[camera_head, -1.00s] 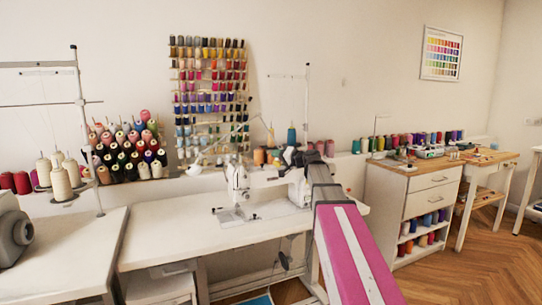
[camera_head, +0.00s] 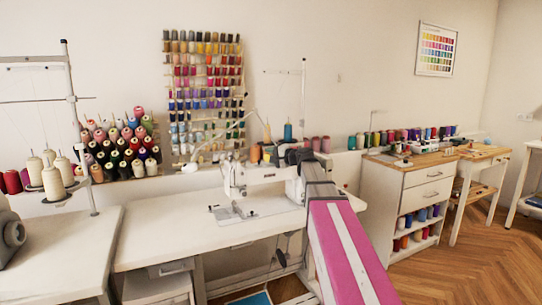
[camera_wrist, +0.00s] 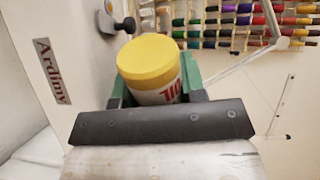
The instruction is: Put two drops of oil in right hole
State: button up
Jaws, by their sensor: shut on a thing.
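The wrist view shows my gripper (camera_wrist: 157,92) with green fingers shut around an oil bottle. The oil bottle (camera_wrist: 155,68) has a yellow end and a white body with red lettering. The white sewing machine (camera_head: 262,172) stands on its table in the head view. A lettered white surface (camera_wrist: 50,75), apparently the machine's, shows at the left of the wrist view. My arm reaches to the machine's right end and hides part of it. The bottle cannot be made out in the head view. The right hole cannot be made out in either view.
The white sewing table (camera_head: 165,230) is mostly clear left of the machine. A thread rack (camera_head: 205,90) hangs behind it. Thread cones (camera_head: 120,150) stand at the left. A thin lamp arm (camera_wrist: 240,62) crosses the wrist view. A drawer cabinet (camera_head: 425,190) stands at the right.

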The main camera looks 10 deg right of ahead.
jog(key=shift+m, duration=0.3)
jog(key=shift+r+m, duration=0.2)
jog(key=shift+m, duration=0.55)
jog(key=shift+r+m, duration=0.15)
jog(key=shift+m, duration=0.6)
dwell(0.5)
jog(key=n, duration=0.1)
jog(key=f+n, duration=0.1)
jog(key=n, duration=0.1)
jog(key=shift+n, duration=0.3)
jog(key=shift+r, duration=0.1)
jog(key=n, duration=0.1)
jog(key=r+n, duration=0.1)
jog(key=n, duration=0.1)
jog(key=r+n, duration=0.1)
jog(key=n, duration=0.1)
jog(key=shift+w+d+t, duration=0.3)
jog(key=shift+w+d, duration=0.1)
jog(key=shift+s+f, duration=0.1)
